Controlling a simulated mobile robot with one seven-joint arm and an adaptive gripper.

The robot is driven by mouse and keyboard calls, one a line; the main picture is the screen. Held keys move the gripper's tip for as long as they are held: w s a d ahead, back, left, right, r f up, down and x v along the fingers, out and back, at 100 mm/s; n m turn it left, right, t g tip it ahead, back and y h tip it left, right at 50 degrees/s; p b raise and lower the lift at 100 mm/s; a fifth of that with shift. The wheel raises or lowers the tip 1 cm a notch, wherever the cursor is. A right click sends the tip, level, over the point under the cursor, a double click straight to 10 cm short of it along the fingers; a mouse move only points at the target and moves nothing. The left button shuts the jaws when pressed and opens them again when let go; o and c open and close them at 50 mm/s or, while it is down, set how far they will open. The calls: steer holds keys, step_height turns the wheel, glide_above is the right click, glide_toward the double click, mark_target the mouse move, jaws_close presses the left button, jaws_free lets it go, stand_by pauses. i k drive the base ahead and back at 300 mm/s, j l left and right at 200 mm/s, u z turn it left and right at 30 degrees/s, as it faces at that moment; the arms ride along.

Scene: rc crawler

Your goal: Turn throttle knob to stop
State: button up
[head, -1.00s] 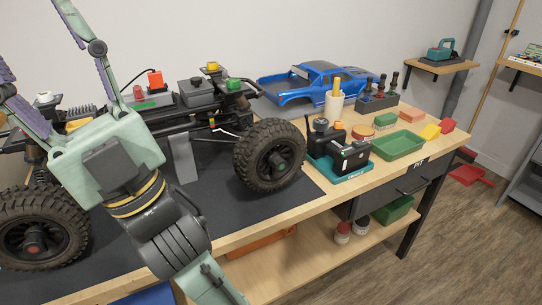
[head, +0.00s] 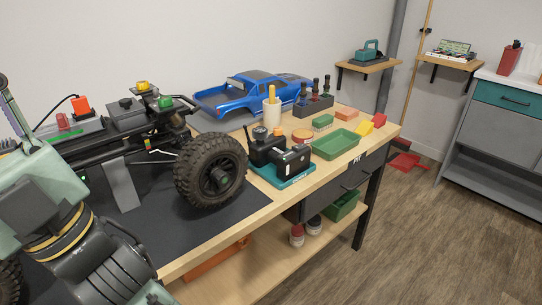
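The crawler chassis (head: 130,140) stands on a black mat on the bench, with a large black tyre (head: 210,170) at its right front. On top of it are a yellow knob (head: 142,86), a green knob (head: 166,101) and a red-orange block (head: 81,105). A black device on a teal base (head: 284,180) stands right of the tyre, with a round top knob and an orange part (head: 278,132). I cannot tell which part is the throttle knob. My gripper (head: 30,175) is at the left edge, in front of the chassis; its fingertips are out of frame.
A blue truck body (head: 250,94) lies at the back of the bench. A cream cup (head: 272,118), a driver rack (head: 313,105), a green tray (head: 336,144) and small coloured pieces crowd the right end. Wooden floor (head: 400,245) is open at right.

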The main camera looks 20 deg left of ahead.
mark_target(277, 130)
steer(key=i+l+z, duration=0.15)
steer(key=i, duration=0.15)
steer(key=i+z, duration=0.1)
steer(key=i, duration=0.3)
steer(key=i+j+z, duration=0.1)
steer(key=i, duration=0.25)
